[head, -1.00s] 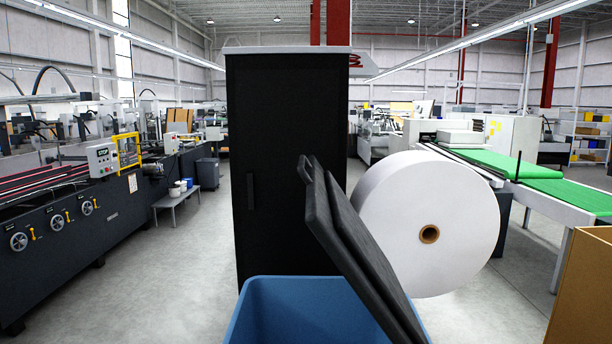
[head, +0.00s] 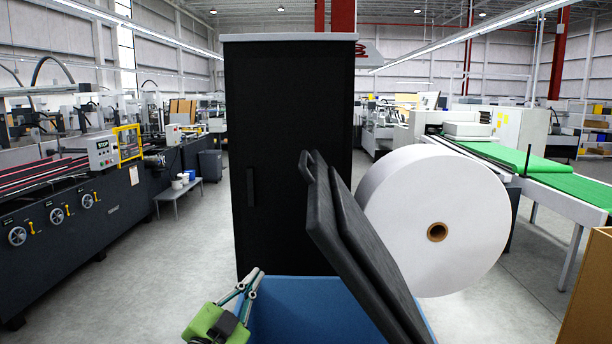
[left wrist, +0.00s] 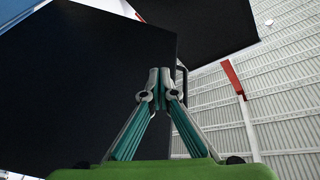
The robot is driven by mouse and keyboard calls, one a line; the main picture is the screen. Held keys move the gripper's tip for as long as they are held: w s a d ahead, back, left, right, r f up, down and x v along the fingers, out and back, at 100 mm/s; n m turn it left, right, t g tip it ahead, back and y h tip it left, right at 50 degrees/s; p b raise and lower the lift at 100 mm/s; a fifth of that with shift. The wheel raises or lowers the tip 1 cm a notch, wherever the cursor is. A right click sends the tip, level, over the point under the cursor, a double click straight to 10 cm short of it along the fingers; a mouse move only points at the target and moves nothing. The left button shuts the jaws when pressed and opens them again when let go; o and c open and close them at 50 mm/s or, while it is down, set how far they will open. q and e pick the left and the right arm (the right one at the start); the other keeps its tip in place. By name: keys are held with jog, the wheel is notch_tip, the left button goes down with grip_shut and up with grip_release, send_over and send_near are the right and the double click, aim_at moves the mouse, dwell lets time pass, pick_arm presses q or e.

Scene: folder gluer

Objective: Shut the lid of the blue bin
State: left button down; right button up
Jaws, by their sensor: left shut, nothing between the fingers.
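The blue bin (head: 290,312) stands at the bottom centre of the head view, its lower part cut off by the frame. Its black lid (head: 352,238) is open, tilted up to the left, with a handle (head: 307,166) at its raised end. My left gripper (head: 256,279) is at the bin's left side, left of the lid and apart from it in the head view. Its fingers are shut and empty, and they show together in the left wrist view (left wrist: 160,78). Dark panels lie beyond them there; I cannot tell which is the lid. My right gripper is not in view.
A tall black cabinet (head: 285,130) stands just behind the bin. A large white paper roll (head: 430,205) is close to the right of the lid. A cardboard box (head: 590,300) is at the lower right. The floor left of the bin is open.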

pick_arm(q)
notch_tip(320, 180, up, 10)
jog(key=w+d+m+h, duration=0.1)
jog(key=d+m+h, duration=0.2)
jog(key=m+h, duration=0.3)
jog(key=m+g+h, duration=0.3)
jog(key=m+h, duration=0.1)
jog(key=m, duration=0.1)
send_near(306, 177)
jog(key=shift+s+d+r+p+x, duration=0.1)
jog(key=shift+s+r+p+x, duration=0.15)
jog(key=shift+p+x, duration=0.95)
jog(key=shift+s+d+r+p+x, duration=0.15)
jog(key=shift+p+x, duration=0.4)
jog(key=shift+x, duration=1.25)
jog(key=shift+s+d+r+p+x, duration=0.15)
jog(key=shift+s+p+x, duration=0.15)
jog(key=shift+p+x, duration=0.95)
jog(key=shift+w+d+b, duration=0.15)
jog(key=shift+w+b, duration=0.1)
jog(key=shift+b, duration=0.1)
